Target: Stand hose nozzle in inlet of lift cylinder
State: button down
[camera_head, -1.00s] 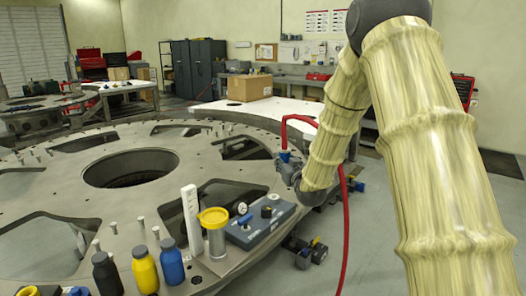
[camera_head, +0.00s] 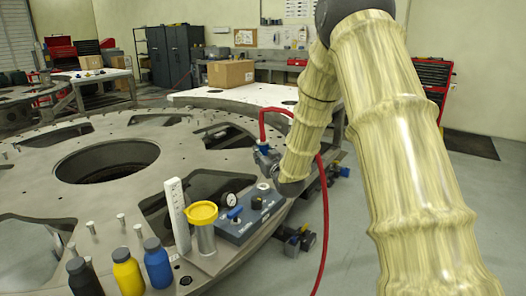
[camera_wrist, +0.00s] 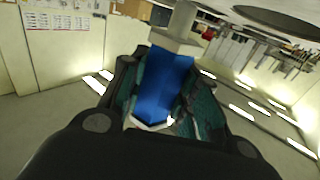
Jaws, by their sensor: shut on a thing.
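My gripper (camera_head: 266,153) is shut on the blue hose nozzle (camera_wrist: 168,85), which also shows small in the head view (camera_head: 263,144). In the wrist view the fingers clasp its blue body from both sides, and a pale grey part sticks out beyond them. A red hose (camera_head: 322,200) arches from the nozzle and hangs to the right. The gripper is above and behind the blue-grey console (camera_head: 238,232), apart from it. A clear cylinder with a yellow top (camera_head: 203,235), probably the lift cylinder, stands left of the console. I cannot make out its inlet for certain.
A white scale (camera_head: 175,212) stands beside the cylinder. Black, yellow and blue bottles (camera_head: 157,268) stand at the plate's front edge. The large round metal plate (camera_head: 110,215) has wide openings. Dark fittings (camera_head: 298,240) hang off its right edge.

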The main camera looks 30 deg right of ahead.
jog(key=shift+s+f, duration=0.2)
jog(key=shift+f, duration=0.25)
jog(key=f, duration=0.1)
jog(key=f+b, duration=0.1)
jog(key=shift+w+f+b, duration=0.2)
jog(key=shift+f+b, duration=0.1)
jog(key=shift+s+f+b, duration=0.15)
jog(key=shift+f+b, duration=0.3)
jog(key=shift+f, duration=0.6)
jog(key=shift+s+a, duration=0.1)
jog(key=shift+s, duration=0.05)
jog(key=shift+f+b, duration=1.45)
jog(key=shift+f, duration=0.35)
dwell(2.2)
jog(key=c, duration=1)
grip_release()
